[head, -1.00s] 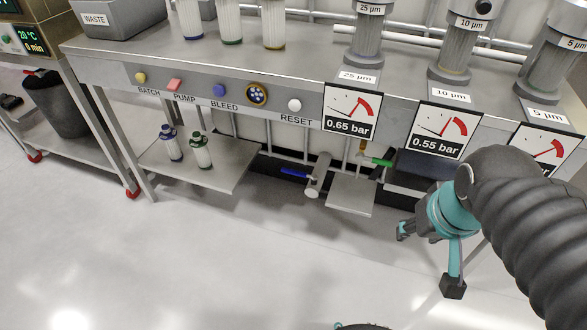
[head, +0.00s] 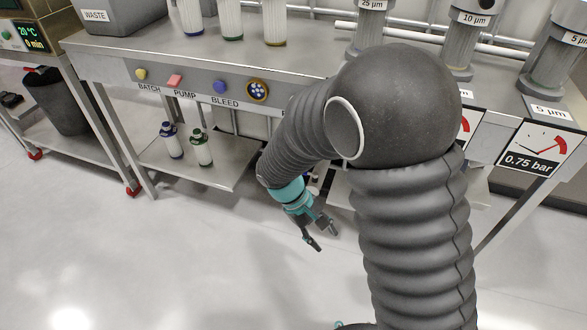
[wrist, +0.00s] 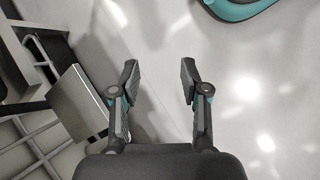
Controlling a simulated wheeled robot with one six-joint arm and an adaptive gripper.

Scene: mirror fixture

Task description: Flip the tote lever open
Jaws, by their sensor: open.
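My gripper (head: 325,238) is open and empty, low in front of the bench in the head view. In the wrist view its two fingers (wrist: 159,76) stand wide apart over bare floor. I cannot make out the tote lever in the present views. My arm covers the space under the middle of the bench in the head view, where blue and green handles showed earlier.
The steel bench (head: 120,57) carries buttons and gauges along its front. Two bottles (head: 203,150) stand on its lower shelf (head: 222,178). A small metal plate (wrist: 80,105) lies left of the fingers in the wrist view. The floor (head: 180,265) in front is clear.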

